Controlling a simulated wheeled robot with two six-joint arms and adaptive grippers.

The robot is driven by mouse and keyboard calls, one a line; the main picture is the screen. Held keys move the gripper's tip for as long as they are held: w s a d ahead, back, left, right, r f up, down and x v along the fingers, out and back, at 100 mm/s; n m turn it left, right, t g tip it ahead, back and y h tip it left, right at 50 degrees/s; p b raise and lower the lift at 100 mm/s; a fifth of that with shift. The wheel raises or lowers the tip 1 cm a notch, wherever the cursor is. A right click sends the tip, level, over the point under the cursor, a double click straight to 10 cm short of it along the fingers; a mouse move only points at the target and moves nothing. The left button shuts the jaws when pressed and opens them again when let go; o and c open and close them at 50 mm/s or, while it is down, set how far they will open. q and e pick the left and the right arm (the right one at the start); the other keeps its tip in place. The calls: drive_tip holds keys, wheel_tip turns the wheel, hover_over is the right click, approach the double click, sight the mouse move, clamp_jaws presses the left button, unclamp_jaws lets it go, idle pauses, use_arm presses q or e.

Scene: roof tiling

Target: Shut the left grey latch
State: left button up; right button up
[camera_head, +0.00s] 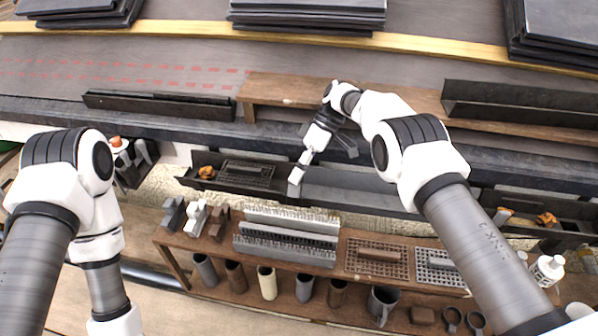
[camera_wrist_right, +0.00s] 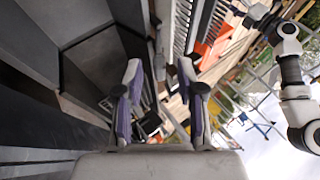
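In the head view my right gripper (camera_head: 298,179) reaches down over the long dark gutter (camera_head: 370,190), close to the gutter's near wall. In the right wrist view the right gripper (camera_wrist_right: 158,78) has its two fingers apart with nothing between them. A small grey piece (camera_head: 347,146) stands beside my right wrist at the gutter's back edge. Another grey piece (camera_head: 146,151) shows near the gutter's left end. I cannot tell which piece is the left grey latch, or its state. My left arm runs down the left side, and its gripper is outside the view.
A shelf (camera_head: 170,238) in front of the gutter holds brackets, a grey comb strip (camera_head: 287,240) and brown mesh (camera_head: 377,258), with pipe pieces below. Stacked slates (camera_head: 307,14) lie up the roof. A wooden board (camera_head: 285,88) runs behind the right wrist. A white bottle (camera_head: 546,270) stands right.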

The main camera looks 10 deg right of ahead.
wheel_tip(320, 180, up, 10)
idle(0.4)
drive_tip(key=shift+c, duration=0.3)
